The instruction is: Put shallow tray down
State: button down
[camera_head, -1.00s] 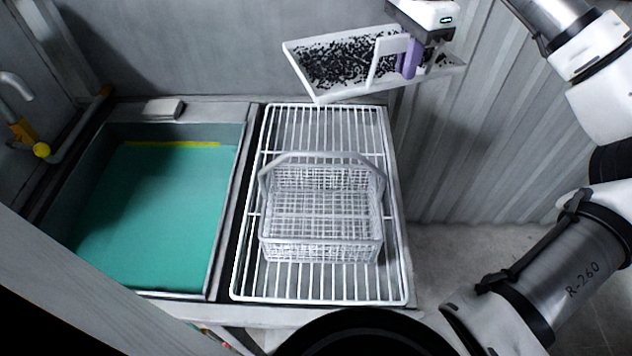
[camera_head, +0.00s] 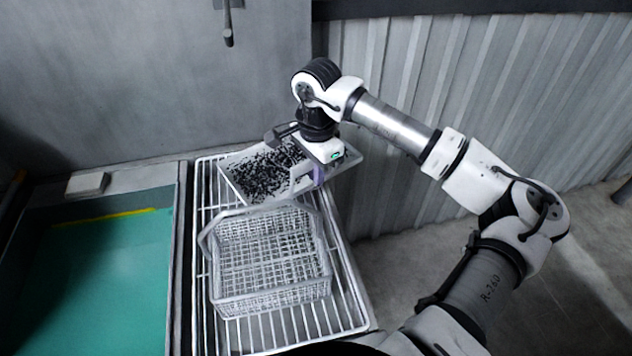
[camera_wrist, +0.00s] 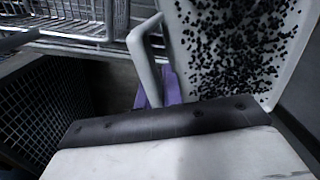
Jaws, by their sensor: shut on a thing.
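The shallow tray (camera_head: 229,178) is white and holds many small black pieces. In the head view it is at the back end of the white wire rack (camera_head: 352,300), behind the wire basket; I cannot tell whether it touches the rack. My gripper (camera_head: 318,176) is shut on the tray's handle at its right end, with purple finger pads showing. In the wrist view the tray (camera_wrist: 178,30) fills the upper right, and the gripper's purple pads (camera_wrist: 172,86) are at the white handle. The fingertips are partly hidden.
A grey wire basket (camera_head: 270,255) with a raised handle stands on the rack, close in front of the tray. A sink with teal water (camera_head: 105,275) is at left. A small pale block (camera_head: 87,184) lies on its back ledge. Grey walls stand behind and at right.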

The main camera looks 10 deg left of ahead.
notch_tip(320, 180, down, 4)
jog(key=shift+f+p, duration=0.1)
jog(key=shift+p, duration=0.5)
jog(key=shift+f, duration=0.45)
jog(key=c, duration=1.5)
grip_release()
jog(key=shift+c, duration=0.2)
jog(key=shift+r, duration=0.15)
